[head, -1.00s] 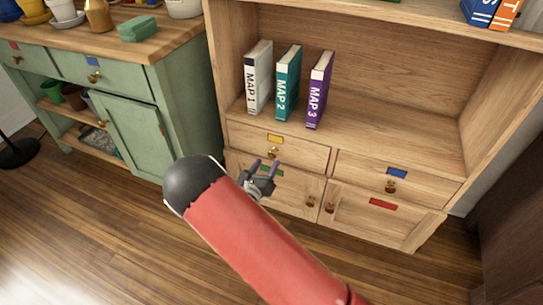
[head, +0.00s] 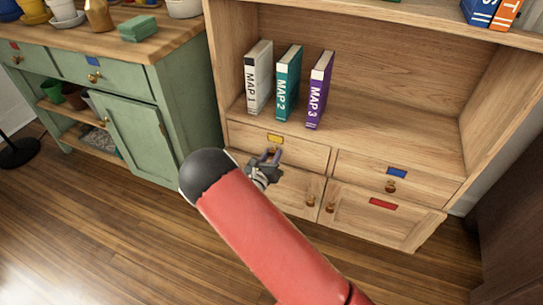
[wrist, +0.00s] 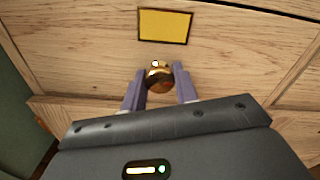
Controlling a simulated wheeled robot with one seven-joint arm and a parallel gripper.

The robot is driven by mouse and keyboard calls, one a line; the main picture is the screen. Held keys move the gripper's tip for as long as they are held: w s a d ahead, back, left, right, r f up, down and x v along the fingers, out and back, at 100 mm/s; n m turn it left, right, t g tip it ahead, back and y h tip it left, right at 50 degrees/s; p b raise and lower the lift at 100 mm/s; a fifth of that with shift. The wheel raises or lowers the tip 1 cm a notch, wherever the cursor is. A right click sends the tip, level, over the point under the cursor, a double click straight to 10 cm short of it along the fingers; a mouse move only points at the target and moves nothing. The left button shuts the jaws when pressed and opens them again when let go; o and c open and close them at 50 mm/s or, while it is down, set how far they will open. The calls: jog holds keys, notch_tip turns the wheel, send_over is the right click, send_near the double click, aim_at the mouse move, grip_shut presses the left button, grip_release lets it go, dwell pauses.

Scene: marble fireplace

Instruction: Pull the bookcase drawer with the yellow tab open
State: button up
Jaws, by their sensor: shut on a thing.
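The bookcase drawer with the yellow tab (head: 240,135) is the upper left one, and its front sits flush with the bookcase. The yellow tab (wrist: 165,26) shows above the knob in the wrist view, and in the head view it (head: 275,140) is just above my gripper. The round brass knob (wrist: 159,77) is between my fingers. My gripper (wrist: 160,82) is shut on the knob, one purple-grey finger on each side. In the head view my gripper (head: 270,156) is at the drawer front and mostly covers the knob.
A blue-tab drawer (head: 397,172) is to the right, with a red-tab door (head: 383,204) below it. Three map books (head: 285,85) stand on the shelf above. A green cabinet (head: 130,90) stands at left. Wooden floor (head: 110,230) is clear in front.

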grip_shut()
jog(key=p+v, duration=0.1)
jog(key=v, duration=1.5)
jog(key=shift+p, duration=0.4)
jog(key=o, duration=1)
grip_release()
jog(key=shift+c, duration=0.2)
jog(key=v, duration=0.7)
jog(key=shift+s, duration=0.3)
jog(key=shift+a+r, duration=0.1)
